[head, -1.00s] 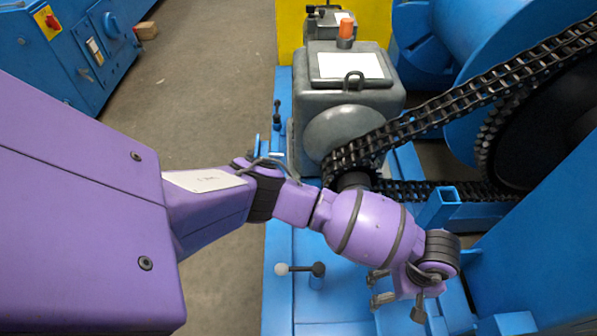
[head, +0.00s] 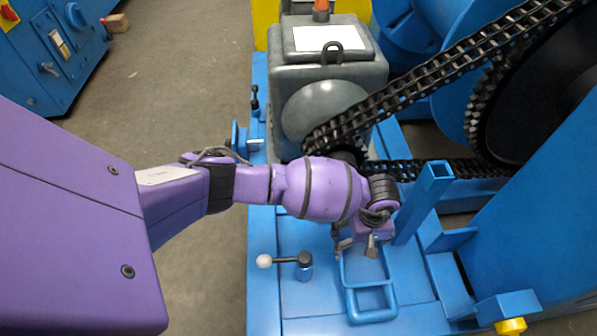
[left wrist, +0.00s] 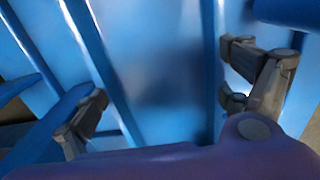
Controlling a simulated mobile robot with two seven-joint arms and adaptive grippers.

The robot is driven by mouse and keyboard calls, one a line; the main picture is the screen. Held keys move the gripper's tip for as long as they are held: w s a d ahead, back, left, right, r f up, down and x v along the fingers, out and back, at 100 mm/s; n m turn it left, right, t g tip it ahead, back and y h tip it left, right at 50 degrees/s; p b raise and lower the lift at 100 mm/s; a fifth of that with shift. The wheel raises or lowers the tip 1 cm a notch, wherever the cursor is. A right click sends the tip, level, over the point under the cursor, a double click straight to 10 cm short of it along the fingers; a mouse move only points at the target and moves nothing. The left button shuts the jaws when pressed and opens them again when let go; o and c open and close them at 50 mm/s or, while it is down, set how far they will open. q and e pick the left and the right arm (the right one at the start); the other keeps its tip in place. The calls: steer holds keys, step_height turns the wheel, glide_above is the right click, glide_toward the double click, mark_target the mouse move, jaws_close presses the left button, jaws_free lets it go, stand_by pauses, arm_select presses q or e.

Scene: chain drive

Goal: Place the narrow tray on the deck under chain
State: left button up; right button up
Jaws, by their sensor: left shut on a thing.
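The narrow tray (head: 372,316) is a blue open frame with a cross bar, over the blue deck (head: 325,312). My left gripper (head: 357,246), on the purple arm, is shut on the tray's far part. Its fingers (left wrist: 168,100) stand wide apart in the left wrist view, with blurred blue surfaces between them. The black chain (head: 475,55) slopes from the grey gearbox to the large wheel, and its lower run (head: 440,168) passes behind the gripper. Whether the tray touches the deck I cannot tell. My right gripper is not in view.
A blue square post (head: 424,200) stands close to the right of the gripper. The grey gearbox (head: 330,75) is behind. A lever with a white knob (head: 285,260) rises left of the tray. A yellow knob (head: 510,326) is at the front right. Floor lies open at left.

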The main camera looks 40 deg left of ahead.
mark_target(358, 245)
arm_select(q)
steer(key=shift+w+a+f, duration=0.1)
steer(key=shift+w, duration=0.3)
step_height(358, 245, down, 3)
steer(key=shift+a+f+b, duration=0.1)
steer(key=shift+a+b, duration=0.05)
steer(key=shift+b, duration=1.1)
steer(key=shift+w+f, duration=0.1)
steer(key=shift+f, duration=0.1)
steer(key=shift+r, duration=0.15)
steer(key=o, duration=1.8)
steer(key=shift+f, duration=0.2)
steer(key=shift+c, duration=0.2)
